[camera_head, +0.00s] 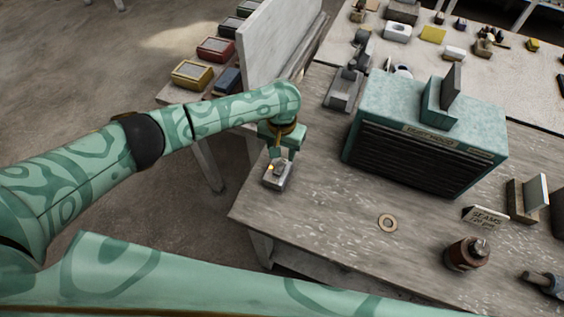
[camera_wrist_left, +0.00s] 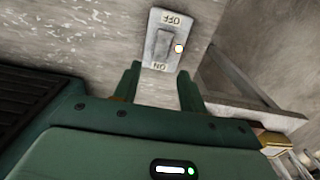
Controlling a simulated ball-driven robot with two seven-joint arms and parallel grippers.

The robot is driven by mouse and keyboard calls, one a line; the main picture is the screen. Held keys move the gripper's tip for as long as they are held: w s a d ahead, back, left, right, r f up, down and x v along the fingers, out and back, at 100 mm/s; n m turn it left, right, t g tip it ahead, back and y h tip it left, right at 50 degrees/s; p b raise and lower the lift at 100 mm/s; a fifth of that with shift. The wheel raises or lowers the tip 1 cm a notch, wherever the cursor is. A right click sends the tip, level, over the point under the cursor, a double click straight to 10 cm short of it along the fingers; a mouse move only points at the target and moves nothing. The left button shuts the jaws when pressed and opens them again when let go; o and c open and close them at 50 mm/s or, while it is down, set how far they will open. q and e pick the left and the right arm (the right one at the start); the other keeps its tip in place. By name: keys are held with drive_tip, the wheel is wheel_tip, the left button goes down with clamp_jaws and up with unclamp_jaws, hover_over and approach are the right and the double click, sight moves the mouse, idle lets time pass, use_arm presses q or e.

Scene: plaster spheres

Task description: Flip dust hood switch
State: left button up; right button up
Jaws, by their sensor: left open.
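The dust hood (camera_head: 422,148) is a teal box with a dark slatted front and a label, standing on the worn table. Its switch (camera_head: 278,175) is a small grey box near the table's left edge, with a glowing yellow lamp. In the left wrist view the switch plate (camera_wrist_left: 171,22) reads OFF and ON upside down, with a grey rocker (camera_wrist_left: 162,46) between; which way it is tipped I cannot tell. My left gripper (camera_head: 281,154) is over the switch, also seen in the left wrist view (camera_wrist_left: 157,76), its two fingers apart and empty. My right gripper is out of view.
A grey clamp-like tool (camera_head: 345,88) lies behind the switch. A pale upright board (camera_head: 276,45) stands behind the arm.

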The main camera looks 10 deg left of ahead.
sight(282, 164)
use_arm(q)
wheel_tip(282, 164, down, 4)
drive_tip(key=shift+f+b, duration=0.25)
drive_tip(key=shift+b, duration=0.45)
